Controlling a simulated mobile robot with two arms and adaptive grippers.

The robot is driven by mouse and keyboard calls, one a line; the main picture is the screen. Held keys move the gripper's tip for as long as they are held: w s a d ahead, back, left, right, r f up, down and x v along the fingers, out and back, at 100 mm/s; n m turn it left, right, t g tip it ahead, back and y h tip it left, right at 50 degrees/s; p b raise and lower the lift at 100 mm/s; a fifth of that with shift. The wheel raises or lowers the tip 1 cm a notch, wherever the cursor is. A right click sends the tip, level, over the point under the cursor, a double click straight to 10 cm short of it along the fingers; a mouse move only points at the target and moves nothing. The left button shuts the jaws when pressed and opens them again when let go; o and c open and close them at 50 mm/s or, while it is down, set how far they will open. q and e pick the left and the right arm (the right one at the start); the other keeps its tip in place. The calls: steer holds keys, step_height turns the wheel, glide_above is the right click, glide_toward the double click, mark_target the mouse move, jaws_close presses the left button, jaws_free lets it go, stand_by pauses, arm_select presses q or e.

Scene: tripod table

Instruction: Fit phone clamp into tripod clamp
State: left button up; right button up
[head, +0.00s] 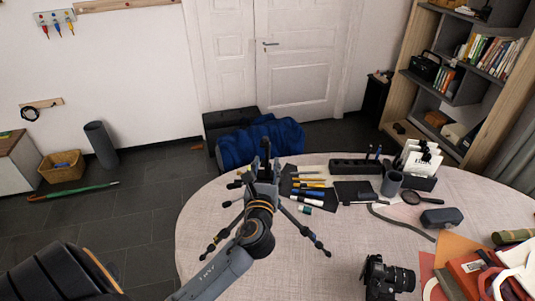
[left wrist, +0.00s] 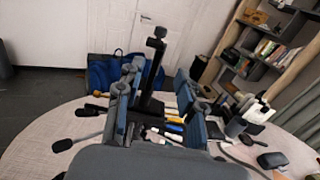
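A small dark tripod stands on the round table, and one leg (head: 305,231) shows to the right of my left arm. My left gripper (head: 264,172) is over the tripod's middle and hides much of it. In the left wrist view the fingers (left wrist: 158,108) are apart. A black upright post (left wrist: 157,62) with a small head rises between them, nearer the left finger; I cannot tell whether it touches. I cannot make out the phone clamp and the tripod clamp as separate parts. My right gripper is not in view.
The pale round table (head: 345,255) has bare room at its front middle. Pens and markers (head: 312,184) lie just right of the gripper. A power strip (head: 355,166), a dark cup (head: 392,183), a camera (head: 387,278) and a dark case (head: 442,217) stand further right.

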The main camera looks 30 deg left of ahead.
arm_select(q)
steer(key=shift+v, duration=2.1)
